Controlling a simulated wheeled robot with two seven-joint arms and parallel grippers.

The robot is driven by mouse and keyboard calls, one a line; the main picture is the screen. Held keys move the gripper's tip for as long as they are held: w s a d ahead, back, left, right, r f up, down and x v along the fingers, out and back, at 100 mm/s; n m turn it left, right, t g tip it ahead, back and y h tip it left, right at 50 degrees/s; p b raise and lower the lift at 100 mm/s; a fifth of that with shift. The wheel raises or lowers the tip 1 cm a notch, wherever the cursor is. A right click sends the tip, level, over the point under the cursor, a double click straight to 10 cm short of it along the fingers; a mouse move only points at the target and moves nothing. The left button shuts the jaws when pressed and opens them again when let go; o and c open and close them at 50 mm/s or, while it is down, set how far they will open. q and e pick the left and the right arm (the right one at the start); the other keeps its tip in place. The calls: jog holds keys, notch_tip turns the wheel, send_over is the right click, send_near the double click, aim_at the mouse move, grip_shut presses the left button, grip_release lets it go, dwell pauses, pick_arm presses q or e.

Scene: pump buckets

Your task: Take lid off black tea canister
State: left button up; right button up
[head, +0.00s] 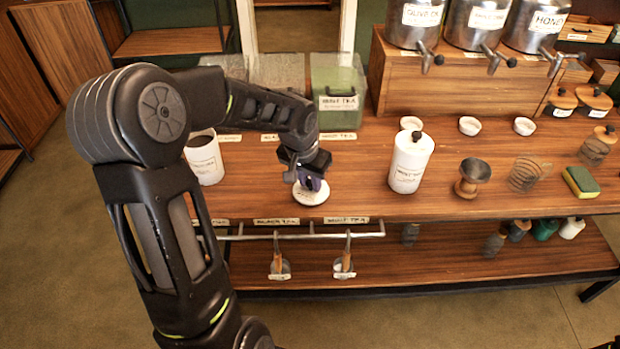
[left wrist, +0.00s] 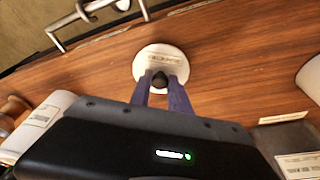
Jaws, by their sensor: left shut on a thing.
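A round white lid (head: 311,195) with a black knob is low over or on the wooden counter; I cannot tell if it touches. In the left wrist view the lid (left wrist: 160,56) carries a small label, and its knob is between my purple fingertips. My left gripper (head: 311,184) is shut on that knob. An open white canister (head: 205,160) with a dark inside stands to the left, partly behind my left arm; its label is too small to read. A white canister (head: 409,165) with a black-knobbed lid stands upright to the right. My right gripper is not in view.
A green-filled clear bin (head: 338,90) stands behind. Small white bowls (head: 470,125), a dark metal-and-wood cup (head: 472,178), a wire coil (head: 527,174) and a sponge (head: 580,182) are to the right. A front rail (head: 300,236) holds hanging scoops. The counter between lid and right canister is clear.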

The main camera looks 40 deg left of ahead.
pick_arm(q)
jog(key=shift+f, duration=0.2)
dwell(0.6)
jog(key=o, duration=0.9)
jog(key=shift+o, duration=0.3)
jog(key=o, duration=0.4)
jog(key=shift+c, duration=0.2)
jog(key=shift+r, duration=0.1)
jog(key=shift+r+p, duration=2.2)
jog(key=shift+r, duration=1.25)
